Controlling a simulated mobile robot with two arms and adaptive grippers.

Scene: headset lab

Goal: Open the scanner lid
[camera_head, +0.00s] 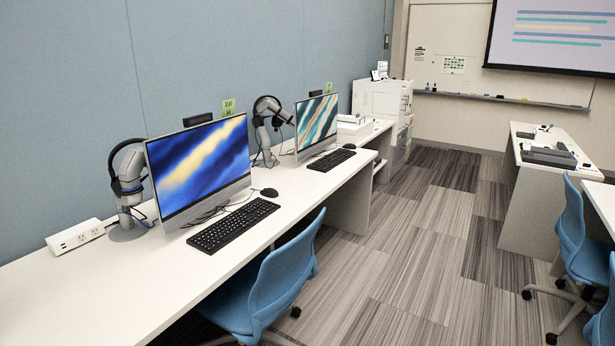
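I cannot pick out the scanner for certain. A large white boxy machine (380,97) stands at the far end of the left wall, with small items on top. A small white device (354,127) sits at the far end of the left desk. A dark grey flat device (548,157) lies on the right-hand table. All are too small to tell whether any has a lid or how a lid stands. Neither of my grippers is in view.
A long white desk (90,290) along the left holds two monitors (200,168) (316,122), keyboards (234,225) and headsets on grey stands. A blue chair (268,290) stands before it. More blue chairs (580,245) stand at right. The striped floor (415,255) between is clear.

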